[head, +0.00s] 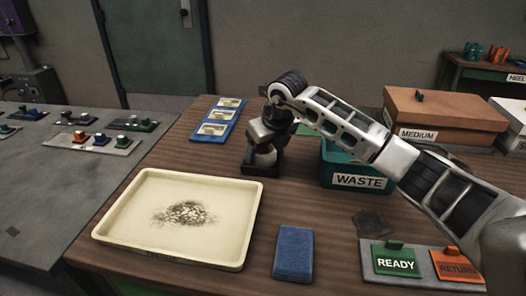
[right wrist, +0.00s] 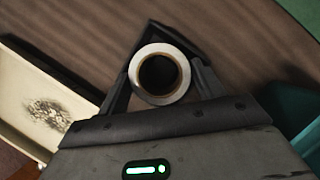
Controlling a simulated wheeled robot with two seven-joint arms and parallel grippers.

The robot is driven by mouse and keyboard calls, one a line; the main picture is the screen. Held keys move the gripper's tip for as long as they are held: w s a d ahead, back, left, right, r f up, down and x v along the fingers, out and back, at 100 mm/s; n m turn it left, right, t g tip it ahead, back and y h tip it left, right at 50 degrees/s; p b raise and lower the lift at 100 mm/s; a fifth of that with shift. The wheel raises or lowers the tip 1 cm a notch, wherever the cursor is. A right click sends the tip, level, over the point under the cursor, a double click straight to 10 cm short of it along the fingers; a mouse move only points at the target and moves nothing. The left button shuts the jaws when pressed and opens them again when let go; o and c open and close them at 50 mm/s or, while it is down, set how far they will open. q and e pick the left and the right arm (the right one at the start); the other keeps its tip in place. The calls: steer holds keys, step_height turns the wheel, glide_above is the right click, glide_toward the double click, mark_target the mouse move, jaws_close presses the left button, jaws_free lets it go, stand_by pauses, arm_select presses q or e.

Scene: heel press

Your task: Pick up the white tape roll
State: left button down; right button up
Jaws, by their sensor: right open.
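The white tape roll (head: 265,158) stands on the table between the fingers of my right gripper (head: 263,152), partly hidden by them in the head view. In the right wrist view the tape roll (right wrist: 157,98) shows from above as a white ring with a dark brown hole. My right gripper (right wrist: 160,68) is open, one finger on each side of the roll. Whether the fingers touch it I cannot tell. My left gripper is not in view.
A cream tray (head: 130,205) with dark grit lies at front left. A teal WASTE bin (head: 345,172) is close on the right. Blue card holder (head: 223,118) is behind left; a blue block (head: 293,252) and READY/RETURN panel (head: 415,275) are in front.

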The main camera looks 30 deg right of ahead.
steer(key=shift+w+f, duration=0.1)
steer(key=shift+f, duration=0.1)
steer(key=c, duration=0.7)
steer(key=shift+r, duration=0.15)
